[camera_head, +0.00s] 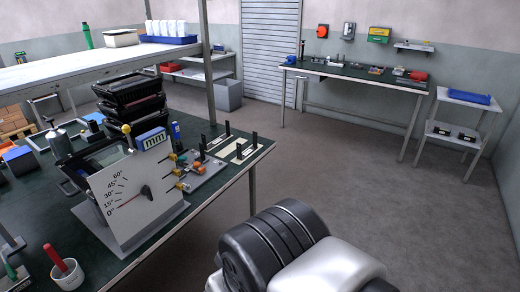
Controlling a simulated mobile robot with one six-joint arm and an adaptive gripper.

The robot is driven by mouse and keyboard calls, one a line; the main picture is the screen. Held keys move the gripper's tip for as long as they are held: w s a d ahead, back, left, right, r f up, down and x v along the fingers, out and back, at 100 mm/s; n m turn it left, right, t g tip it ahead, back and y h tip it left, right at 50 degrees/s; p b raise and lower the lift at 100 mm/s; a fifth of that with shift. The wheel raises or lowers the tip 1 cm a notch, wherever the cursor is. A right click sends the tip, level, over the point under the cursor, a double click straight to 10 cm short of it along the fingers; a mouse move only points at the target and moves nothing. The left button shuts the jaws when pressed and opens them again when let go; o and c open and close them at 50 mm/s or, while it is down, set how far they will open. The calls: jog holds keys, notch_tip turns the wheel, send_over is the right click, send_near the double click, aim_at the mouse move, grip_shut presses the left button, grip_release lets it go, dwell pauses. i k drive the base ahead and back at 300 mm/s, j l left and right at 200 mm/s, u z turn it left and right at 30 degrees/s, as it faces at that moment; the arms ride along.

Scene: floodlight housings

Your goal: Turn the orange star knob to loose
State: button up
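No orange star knob shows clearly enough to single out. A yellow ball knob (127,129) sits above the plate. My gripper is out of view; only a grey and black part of my arm shows at the bottom.
A second bench (350,70) is at the back; the middle floor is clear.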

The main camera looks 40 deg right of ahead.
aim_at(197, 165)
jog(key=i+l+z, duration=0.1)
jog(key=i+z, duration=0.35)
jog(key=i+j+z, duration=0.15)
jog(key=i+z, duration=0.25)
jog(key=i, duration=0.55)
